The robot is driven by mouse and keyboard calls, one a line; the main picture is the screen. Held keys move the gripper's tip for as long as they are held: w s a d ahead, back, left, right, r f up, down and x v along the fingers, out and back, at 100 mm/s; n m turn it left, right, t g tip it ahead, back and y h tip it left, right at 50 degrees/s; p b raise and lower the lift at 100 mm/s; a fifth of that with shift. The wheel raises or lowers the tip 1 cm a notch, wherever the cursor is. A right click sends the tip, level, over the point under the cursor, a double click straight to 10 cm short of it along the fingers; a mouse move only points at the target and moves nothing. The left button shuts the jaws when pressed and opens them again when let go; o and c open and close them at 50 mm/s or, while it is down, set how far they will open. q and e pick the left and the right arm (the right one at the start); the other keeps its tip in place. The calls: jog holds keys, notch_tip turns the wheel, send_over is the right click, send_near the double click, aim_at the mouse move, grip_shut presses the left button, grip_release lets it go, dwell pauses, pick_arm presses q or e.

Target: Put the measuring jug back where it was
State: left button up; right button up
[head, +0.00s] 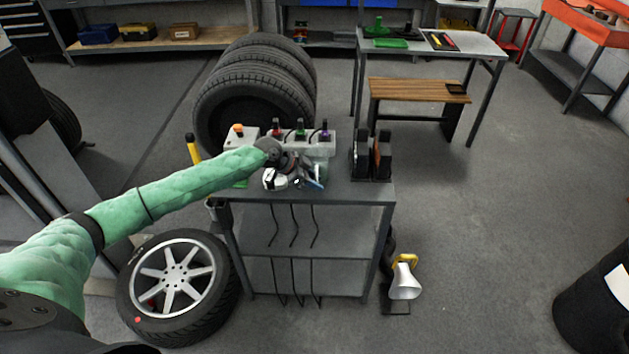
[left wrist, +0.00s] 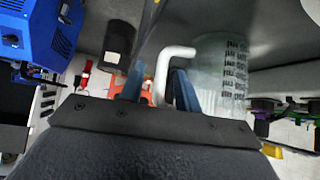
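The measuring jug (head: 320,168) is a clear vessel on the dark bench top, partly hidden by my left gripper. In the left wrist view the jug (left wrist: 218,72) shows dark scale marks and a white bent handle (left wrist: 170,66). My left gripper (head: 300,180) is at the jug's handle side. In the left wrist view its two blue fingers (left wrist: 160,88) stand on either side of the handle, with narrow gaps showing, so it looks open around it. The jug's base contact is hard to make out. My right gripper is in neither view.
The bench (head: 345,191) also holds a grey block with coloured knobs (head: 318,145) and dark upright plates (head: 371,158). A wheel (head: 175,285) leans at its left, tyres (head: 250,95) stand behind, and a white-and-yellow lamp-like object (head: 404,280) is at its right.

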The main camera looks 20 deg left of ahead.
pick_arm(q)
jog(key=shift+r, duration=0.1)
